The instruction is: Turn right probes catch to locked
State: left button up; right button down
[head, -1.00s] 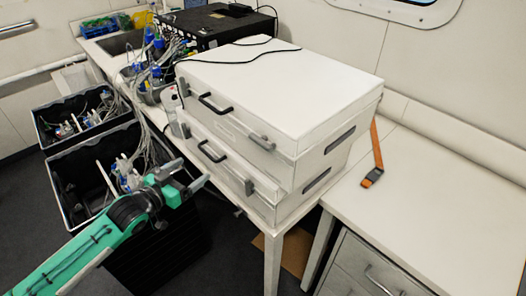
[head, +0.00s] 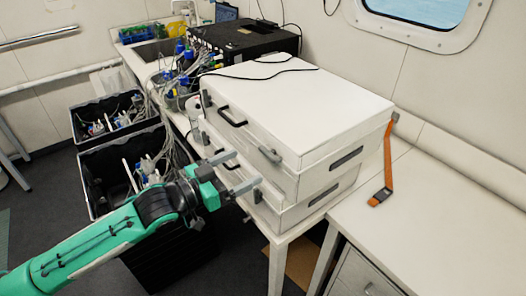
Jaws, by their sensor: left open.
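Two white cases are stacked on the white bench; I cannot read which one holds the probes. The upper case (head: 300,100) has a dark handle (head: 232,117) and a grey right catch (head: 270,155), which lies slanted along its front. Whether a finger touches the case cannot be told. My right gripper is out of view.
Black bins (head: 84,165) with cables and bottles stand on the floor at left. A black box (head: 245,38) and tubed bottles stand behind the cases. An orange strap (head: 387,165) lies on the right bench (head: 440,225), otherwise clear.

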aim_at(266, 155)
pick_arm(q)
jog(key=p+x, duration=0.2)
jog(key=x, duration=0.3)
jog(key=shift+w+d+r, duration=0.15)
jog(key=shift+w, duration=0.05)
jog(key=shift+x, duration=0.85)
jog(key=c, duration=1)
